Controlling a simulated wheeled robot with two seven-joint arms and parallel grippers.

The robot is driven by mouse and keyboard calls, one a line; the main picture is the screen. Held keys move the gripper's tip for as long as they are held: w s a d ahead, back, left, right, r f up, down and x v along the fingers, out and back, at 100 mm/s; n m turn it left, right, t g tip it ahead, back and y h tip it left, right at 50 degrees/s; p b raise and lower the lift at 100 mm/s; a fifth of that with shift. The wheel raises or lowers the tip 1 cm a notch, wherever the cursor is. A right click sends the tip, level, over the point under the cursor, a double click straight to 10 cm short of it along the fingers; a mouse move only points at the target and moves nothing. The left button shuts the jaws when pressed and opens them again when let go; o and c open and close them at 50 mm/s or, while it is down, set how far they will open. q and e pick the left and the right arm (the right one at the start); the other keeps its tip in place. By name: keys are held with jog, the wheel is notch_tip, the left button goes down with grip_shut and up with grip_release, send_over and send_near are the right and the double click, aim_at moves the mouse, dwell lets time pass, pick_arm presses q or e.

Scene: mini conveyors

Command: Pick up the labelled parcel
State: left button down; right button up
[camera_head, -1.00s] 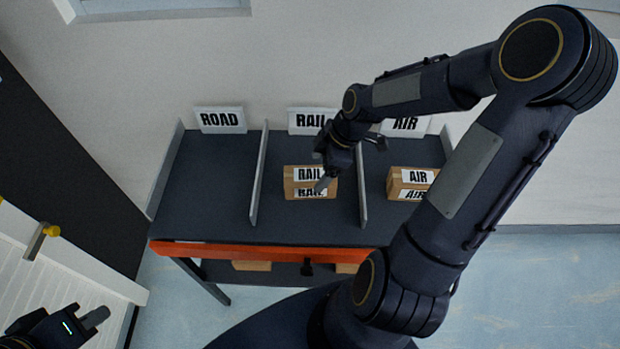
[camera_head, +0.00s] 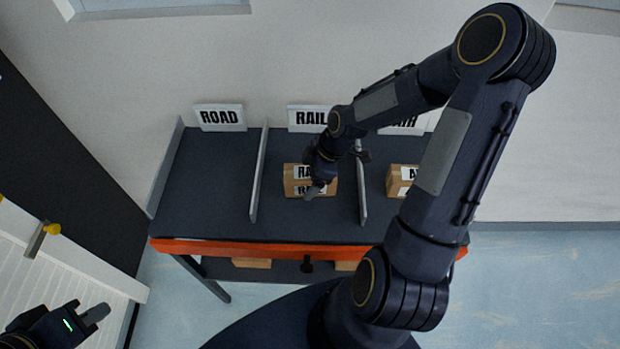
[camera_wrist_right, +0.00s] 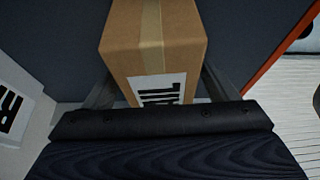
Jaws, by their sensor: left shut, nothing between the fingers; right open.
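A brown cardboard parcel (camera_head: 291,180) with white RAIL labels lies in the middle bay of the dark sorting table. My right gripper (camera_head: 316,188) is over it and covers part of its labels. In the right wrist view the parcel (camera_wrist_right: 155,50) shows its tape strip and part of a label. The open fingers of my right gripper (camera_wrist_right: 160,92) stand on either side of its near end; contact cannot be told. A second parcel (camera_head: 398,178) lies in the right bay, partly hidden by my right arm. My left gripper (camera_head: 97,314) is shut and empty at the lower left.
Upright dividers (camera_head: 258,175) separate the bays. ROAD (camera_head: 219,117) and RAIL (camera_head: 308,118) signs stand behind; the AIR sign is partly covered. The left bay (camera_head: 205,185) is empty. An orange rail (camera_head: 230,247) edges the front. A white slatted surface (camera_head: 60,275) is at the left.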

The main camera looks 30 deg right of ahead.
jog(key=shift+f, duration=0.2)
dwell(0.3)
jog(key=c, duration=1.3)
